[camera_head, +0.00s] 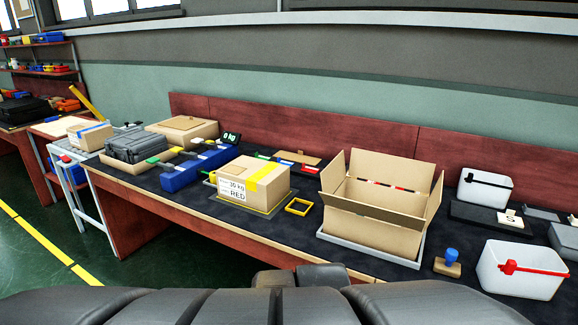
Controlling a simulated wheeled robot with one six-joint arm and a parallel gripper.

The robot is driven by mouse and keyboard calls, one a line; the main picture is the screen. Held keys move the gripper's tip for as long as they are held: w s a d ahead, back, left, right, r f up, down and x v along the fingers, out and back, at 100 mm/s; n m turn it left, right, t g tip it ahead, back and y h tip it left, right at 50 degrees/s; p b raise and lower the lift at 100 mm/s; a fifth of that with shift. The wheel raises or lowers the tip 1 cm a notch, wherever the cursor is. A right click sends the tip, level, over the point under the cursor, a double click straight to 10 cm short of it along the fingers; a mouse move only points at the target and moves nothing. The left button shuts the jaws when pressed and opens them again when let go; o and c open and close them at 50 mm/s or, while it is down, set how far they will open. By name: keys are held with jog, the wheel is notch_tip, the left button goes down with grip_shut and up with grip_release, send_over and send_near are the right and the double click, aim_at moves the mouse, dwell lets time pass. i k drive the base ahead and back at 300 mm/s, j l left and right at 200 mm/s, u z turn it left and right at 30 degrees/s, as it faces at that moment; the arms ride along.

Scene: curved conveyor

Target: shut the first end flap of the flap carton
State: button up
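The flap carton (371,230) is an open brown cardboard box on a pale grey tray (372,248), right of the middle of the bench. Its top is open. A tall flap stands up at the back (393,170). One end flap (333,172) stands up at the left and another (434,198) at the right. The near long flap (370,208) slants outward toward me. I cannot tell which end flap is the first. Dark parts of my own body fill the bottom edge. I cannot make out my gripper's fingers in this view.
Left of the carton are a yellow square frame (298,206) and a closed box labelled RED (254,184). A stamp with a blue handle (449,262) and a white bin with a red handle (520,269) stand at its right. A red-brown panel (470,155) backs the bench.

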aim_at(435, 201)
jog(key=z, duration=1.3)
